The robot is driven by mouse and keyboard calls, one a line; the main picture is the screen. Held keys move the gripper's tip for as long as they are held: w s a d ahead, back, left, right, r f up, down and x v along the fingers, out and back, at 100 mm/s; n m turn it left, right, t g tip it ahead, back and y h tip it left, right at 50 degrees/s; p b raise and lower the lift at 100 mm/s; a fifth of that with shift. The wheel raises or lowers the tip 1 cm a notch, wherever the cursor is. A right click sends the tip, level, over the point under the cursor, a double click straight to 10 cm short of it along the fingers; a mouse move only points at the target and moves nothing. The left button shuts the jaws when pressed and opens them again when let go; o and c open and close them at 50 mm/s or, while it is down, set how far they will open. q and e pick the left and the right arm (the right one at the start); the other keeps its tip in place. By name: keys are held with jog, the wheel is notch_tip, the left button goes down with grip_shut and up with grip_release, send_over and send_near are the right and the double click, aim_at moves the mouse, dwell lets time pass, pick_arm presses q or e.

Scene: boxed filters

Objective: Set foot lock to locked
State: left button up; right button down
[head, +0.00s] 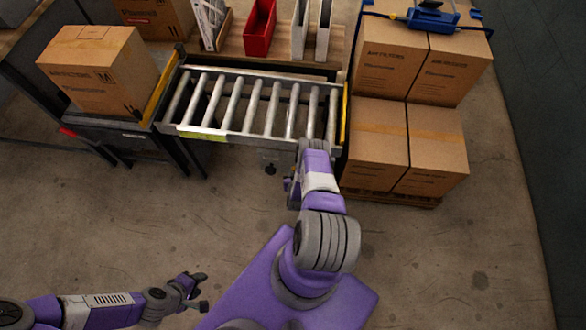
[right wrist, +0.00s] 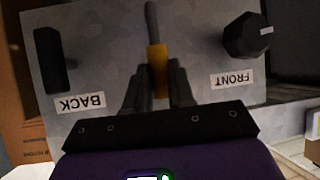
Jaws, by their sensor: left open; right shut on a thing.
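In the right wrist view, a grey panel (right wrist: 100,45) carries a thin grey lever (right wrist: 151,22) with a yellow-orange collar (right wrist: 157,58). My right gripper (right wrist: 157,82) is shut on the lever at its collar. A black rocker-like part (right wrist: 50,58) sits by an upside-down BACK label (right wrist: 80,103), and a round black knob (right wrist: 246,36) sits by a FRONT label (right wrist: 233,80). No lock marking is readable. In the head view, my right arm hides its fingers and the panel near the conveyor's front edge. My left gripper (head: 194,288) is open and empty, low over the floor.
A roller conveyor (head: 200,131) stands ahead, its rollers bare. A carton (head: 95,70) rests on the dark table at its left. Stacked cartons (head: 375,135) stand close on the right, with a blue tool (head: 432,18) on top. The floor (head: 110,225) at left is clear.

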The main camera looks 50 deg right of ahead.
jog(key=shift+w+d+r, duration=0.1)
jog(key=shift+d, duration=0.1)
jog(key=c, duration=1.2)
grip_release()
jog(key=shift+c, duration=0.2)
jog(key=shift+a, duration=0.1)
jog(key=p+v, duration=0.3)
jog(key=v, duration=0.4)
jog(key=shift+a, duration=0.15)
